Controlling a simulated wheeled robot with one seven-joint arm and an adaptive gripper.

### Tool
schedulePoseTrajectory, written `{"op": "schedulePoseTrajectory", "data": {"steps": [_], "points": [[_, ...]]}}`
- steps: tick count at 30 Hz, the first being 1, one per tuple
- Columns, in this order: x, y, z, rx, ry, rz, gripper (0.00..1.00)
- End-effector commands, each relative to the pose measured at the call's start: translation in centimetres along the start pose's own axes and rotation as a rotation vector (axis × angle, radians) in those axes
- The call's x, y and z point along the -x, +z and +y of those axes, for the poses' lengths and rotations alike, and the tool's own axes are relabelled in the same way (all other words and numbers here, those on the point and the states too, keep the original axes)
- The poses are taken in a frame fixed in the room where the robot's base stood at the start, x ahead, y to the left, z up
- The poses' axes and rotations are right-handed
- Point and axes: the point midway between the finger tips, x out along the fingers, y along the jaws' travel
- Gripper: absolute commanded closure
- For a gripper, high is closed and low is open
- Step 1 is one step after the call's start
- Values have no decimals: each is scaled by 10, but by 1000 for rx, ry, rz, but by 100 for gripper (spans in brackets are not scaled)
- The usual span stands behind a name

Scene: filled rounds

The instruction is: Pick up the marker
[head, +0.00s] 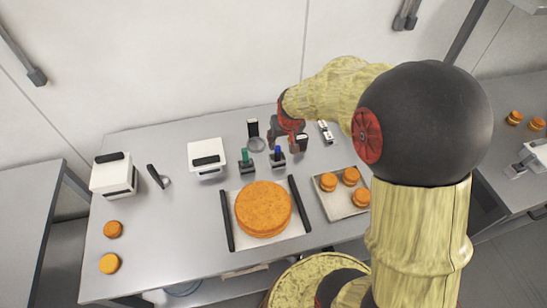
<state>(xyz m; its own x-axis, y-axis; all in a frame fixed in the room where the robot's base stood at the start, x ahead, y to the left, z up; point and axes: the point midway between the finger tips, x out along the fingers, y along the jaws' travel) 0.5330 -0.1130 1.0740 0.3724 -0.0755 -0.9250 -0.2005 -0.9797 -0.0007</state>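Two small upright items stand in dark holders on the grey table, one green (244,155) and one blue (277,150). They look like markers, but they are too small to be sure. My gripper (290,143) is at the back of the table, just behind and to the right of the blue one. The arm hides part of that area. The fingers are small and overlap dark items there, so I cannot tell whether they are open or hold anything.
A large orange round cake (263,207) lies on a tray (292,243) with black side bars. A smaller tray (327,206) with orange rounds is at right. White boxes (206,172) (103,180) stand left.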

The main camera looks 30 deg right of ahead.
Motion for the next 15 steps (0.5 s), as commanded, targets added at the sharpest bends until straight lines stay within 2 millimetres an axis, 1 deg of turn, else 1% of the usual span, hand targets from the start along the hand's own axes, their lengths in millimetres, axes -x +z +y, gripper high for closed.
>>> {"op": "schedulePoseTrajectory", "data": {"steps": [6, 11, 15], "points": [[-21, 0, 0, 2, 0, 2, 61], [-32, 1, -2, 2, 0, 2, 61], [-49, 4, -4, 2, 0, 1, 61]]}}
